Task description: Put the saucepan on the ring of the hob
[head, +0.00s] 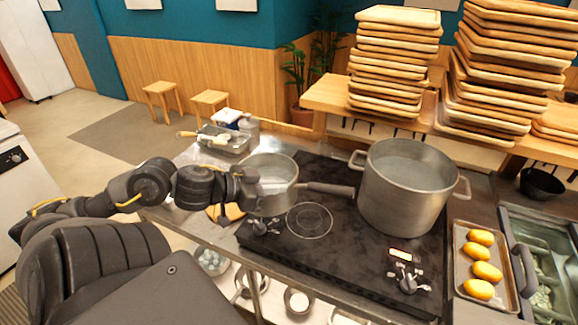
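The saucepan (275,203) is grey metal, with a dark handle (330,189) pointing right. It appears at the left edge of the black hob (365,245), left of and behind the bare ring (310,220). The handle reaches over the hob, behind the ring. I cannot tell whether the pan rests on a surface or is held up. My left gripper (262,187) is at the pan's left side and overlaps its wall in the head view. Its fingers are hard to make out, so its grip is unclear. My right gripper is not in view.
A large steel pot (405,190) stands on the hob's right part, behind the knobs (408,280). A tray (457,285) with several yellow items lies right of the hob. Small containers (225,137) stand behind the saucepan. Stacked wooden trays (393,60) stand at the back.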

